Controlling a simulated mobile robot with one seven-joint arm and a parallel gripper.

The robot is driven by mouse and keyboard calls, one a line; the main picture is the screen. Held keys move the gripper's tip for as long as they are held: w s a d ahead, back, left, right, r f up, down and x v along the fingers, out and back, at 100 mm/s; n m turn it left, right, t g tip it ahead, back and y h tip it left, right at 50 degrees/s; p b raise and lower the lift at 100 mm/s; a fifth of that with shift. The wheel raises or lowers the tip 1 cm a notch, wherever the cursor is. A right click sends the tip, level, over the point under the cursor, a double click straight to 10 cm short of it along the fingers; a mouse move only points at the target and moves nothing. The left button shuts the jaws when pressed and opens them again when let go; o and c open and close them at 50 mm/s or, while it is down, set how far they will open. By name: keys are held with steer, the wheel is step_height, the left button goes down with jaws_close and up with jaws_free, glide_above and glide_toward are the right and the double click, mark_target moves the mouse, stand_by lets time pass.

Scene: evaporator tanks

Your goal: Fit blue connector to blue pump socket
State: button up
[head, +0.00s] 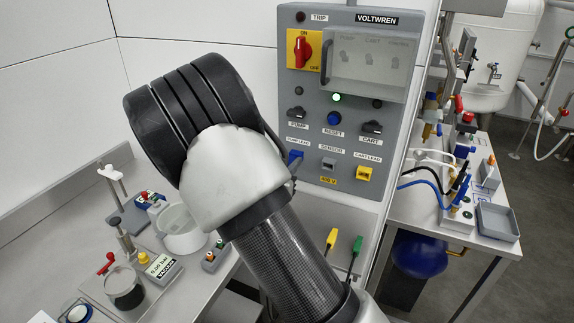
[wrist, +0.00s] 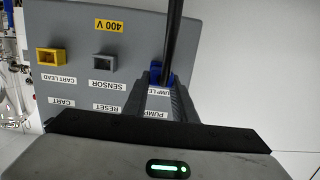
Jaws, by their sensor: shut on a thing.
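My gripper (wrist: 163,82) is at the panel in the wrist view, shut on the blue connector (wrist: 165,73), whose black cable (wrist: 175,35) runs up out of that picture. The fingers are over the PUMP LEAD label, in front of the blue pump socket's place. The fingers and connector hide most of the socket, so I cannot tell how far the connector is in it. In the head view, blue (head: 295,157) shows at the PUMP LEAD position beside my arm; I cannot tell whether it is socket or connector. My arm hides the gripper there.
The grey control panel (head: 310,105) also holds a grey SENSOR socket (wrist: 104,63) and a yellow CART LEAD socket (wrist: 50,57). Yellow (head: 331,238) and green (head: 357,244) connectors stand below it. Benches with apparatus flank the panel.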

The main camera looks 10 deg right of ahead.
steer(key=shift+w+d, duration=0.3)
steer(key=shift+w, duration=0.05)
steer(key=shift+a, duration=0.1)
steer(key=shift+v, duration=1)
steer(key=shift+x, duration=1.1)
stand_by(1.1)
steer(key=o, duration=1.1)
steer(key=v, duration=0.5)
steer(key=shift+s+a+f, duration=0.2)
steer(key=shift+s+f, duration=0.15)
steer(key=shift+s, duration=0.05)
